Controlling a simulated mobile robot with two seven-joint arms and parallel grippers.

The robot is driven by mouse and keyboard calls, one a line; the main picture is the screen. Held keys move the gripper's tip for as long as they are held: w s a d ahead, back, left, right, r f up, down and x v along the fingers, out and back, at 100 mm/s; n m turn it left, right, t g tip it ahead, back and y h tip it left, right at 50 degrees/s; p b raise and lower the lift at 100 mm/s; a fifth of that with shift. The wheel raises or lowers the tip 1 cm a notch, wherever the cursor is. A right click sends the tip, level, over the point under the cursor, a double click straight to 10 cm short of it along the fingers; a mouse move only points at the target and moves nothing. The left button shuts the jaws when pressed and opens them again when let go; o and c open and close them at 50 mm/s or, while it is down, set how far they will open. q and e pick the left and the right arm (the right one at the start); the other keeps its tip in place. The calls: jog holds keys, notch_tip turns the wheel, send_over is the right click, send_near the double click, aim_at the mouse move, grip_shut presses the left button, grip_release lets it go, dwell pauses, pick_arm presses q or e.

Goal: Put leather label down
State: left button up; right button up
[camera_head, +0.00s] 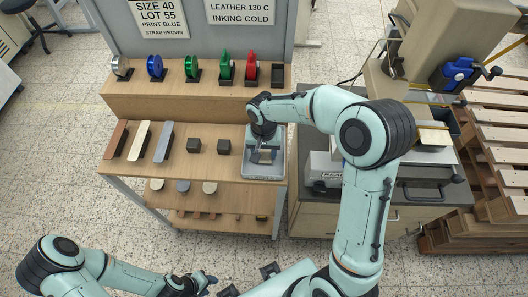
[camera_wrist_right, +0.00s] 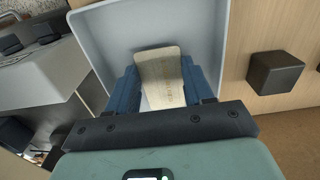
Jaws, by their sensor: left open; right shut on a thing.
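The leather label (camera_wrist_right: 162,75) is a pale beige rounded piece with faint marks on its face. My right gripper (camera_wrist_right: 170,92) is shut on it, with a blue finger on each side. The label is over or inside the grey tray (camera_wrist_right: 107,32); I cannot tell whether it touches the tray floor. In the head view the tray (camera_head: 262,177) sits at the right end of the table's middle shelf, with my right gripper (camera_head: 264,140) at it, largely hidden by its own wrist. My left gripper (camera_head: 205,284) is open at the bottom edge, away from the table.
Dark blocks (camera_head: 223,147) stand left of the tray, with brown, cream and grey strips (camera_head: 139,141) further left. Foil rolls and red and green tools (camera_head: 251,66) line the upper shelf. A grey-topped cabinet with a machine (camera_head: 430,110) stands to the right.

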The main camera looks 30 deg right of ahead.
aim_at(264, 156)
jog(key=shift+f, duration=0.3)
jog(key=shift+s+f+b, duration=0.4)
jog(key=shift+f+b, duration=0.1)
jog(key=shift+f, duration=0.3)
jog(key=o, duration=1)
jog(key=shift+c, duration=0.2)
jog(key=shift+r+p, duration=0.35)
jog(key=shift+r, duration=0.1)
pick_arm(q)
jog(key=shift+w+r+p, duration=0.5)
jog(key=shift+r+p, duration=0.2)
pick_arm(e)
jog(key=r, duration=1.2)
jog(key=shift+w+r, duration=0.4)
pick_arm(q)
jog(key=shift+s, duration=0.1)
pick_arm(e)
jog(key=shift+f, duration=0.1)
